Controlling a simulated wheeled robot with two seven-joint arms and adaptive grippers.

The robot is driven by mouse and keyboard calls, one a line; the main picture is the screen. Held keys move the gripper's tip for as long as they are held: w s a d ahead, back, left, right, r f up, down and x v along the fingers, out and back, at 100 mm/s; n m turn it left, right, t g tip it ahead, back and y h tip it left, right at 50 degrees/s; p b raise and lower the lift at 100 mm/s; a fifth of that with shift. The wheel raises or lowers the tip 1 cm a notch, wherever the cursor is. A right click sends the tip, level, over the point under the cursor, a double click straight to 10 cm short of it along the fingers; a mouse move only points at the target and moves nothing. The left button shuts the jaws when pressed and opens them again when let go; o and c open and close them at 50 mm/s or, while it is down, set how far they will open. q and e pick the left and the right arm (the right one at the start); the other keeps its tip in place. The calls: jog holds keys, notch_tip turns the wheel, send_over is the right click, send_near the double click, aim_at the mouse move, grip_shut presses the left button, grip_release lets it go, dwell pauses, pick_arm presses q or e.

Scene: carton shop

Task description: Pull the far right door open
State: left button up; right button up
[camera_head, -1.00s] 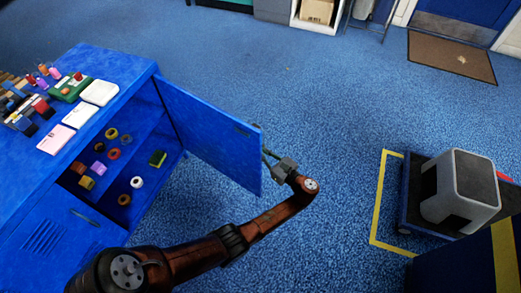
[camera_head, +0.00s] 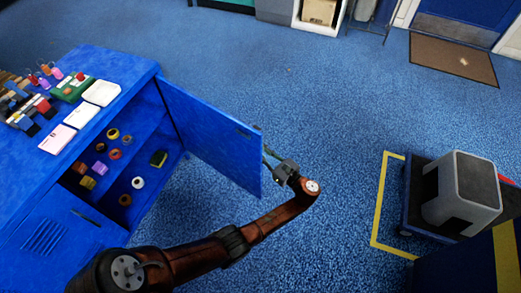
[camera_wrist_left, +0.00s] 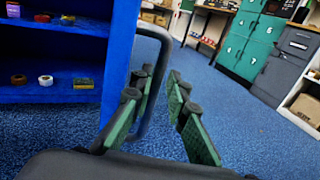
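The blue cabinet door (camera_head: 212,138) stands swung wide open from the blue cabinet (camera_head: 85,60), showing its shelves. My left gripper (camera_head: 268,153) is at the outer face of the door near its free edge. In the left wrist view, the door (camera_wrist_left: 119,60) is seen edge-on with a grey loop handle (camera_wrist_left: 166,45). The left gripper's fingers (camera_wrist_left: 163,105) are apart, one on each side of the handle, with a gap on the right; contact is not clear. My right gripper is not in view.
Another cabinet door (camera_head: 60,235) with vents is closed. Small items and boxes lie on the cabinet top and shelves. A grey box-like object (camera_head: 460,190) sits on a blue trolley (camera_head: 408,200) at right. The blue floor beyond the open door is clear.

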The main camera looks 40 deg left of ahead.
pick_arm(q)
jog(key=d, duration=1.2)
jog(key=shift+s, duration=0.2)
